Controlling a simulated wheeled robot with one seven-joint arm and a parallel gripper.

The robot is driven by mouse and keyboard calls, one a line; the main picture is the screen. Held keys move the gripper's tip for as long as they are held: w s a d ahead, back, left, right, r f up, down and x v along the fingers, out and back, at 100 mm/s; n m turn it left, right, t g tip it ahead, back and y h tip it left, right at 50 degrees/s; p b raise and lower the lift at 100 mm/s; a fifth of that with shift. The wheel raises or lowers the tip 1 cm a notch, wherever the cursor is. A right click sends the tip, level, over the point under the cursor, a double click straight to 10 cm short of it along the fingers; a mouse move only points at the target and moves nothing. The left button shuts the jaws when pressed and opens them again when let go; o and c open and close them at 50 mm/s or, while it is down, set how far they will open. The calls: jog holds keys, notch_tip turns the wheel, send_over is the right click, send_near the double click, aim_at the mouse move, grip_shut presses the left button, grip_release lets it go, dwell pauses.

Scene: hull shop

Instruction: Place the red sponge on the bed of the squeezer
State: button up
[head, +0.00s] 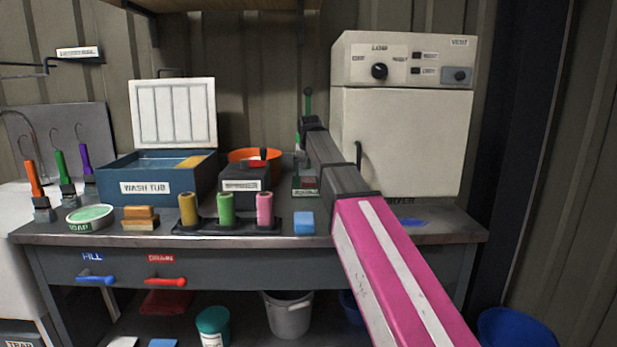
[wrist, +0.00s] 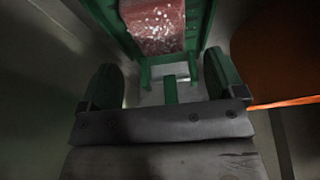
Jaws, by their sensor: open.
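In the wrist view, a red speckled sponge (wrist: 153,24) sits between the upright sides of a green frame (wrist: 202,30), which looks like the squeezer. I cannot tell whether its underside rests fully on the bed. My gripper (wrist: 160,64) is open, with a green finger on each side and a clear gap between them. The sponge is beyond the fingertips and not held. In the head view, a small green and dark stand (head: 305,190) with a reddish top shows just left of my arm. My fingers are mostly hidden behind the arm there.
An orange bowl (head: 240,155) is left of my wrist, and a black labelled box (head: 240,200) stands in front of it. A blue wash tub (head: 110,187) with its lid up is at left. A rack of coloured rollers (head: 226,209) and a blue sponge (head: 304,223) are near the front edge. A beige cabinet (head: 415,140) stands at right.

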jog(key=v, duration=0.6)
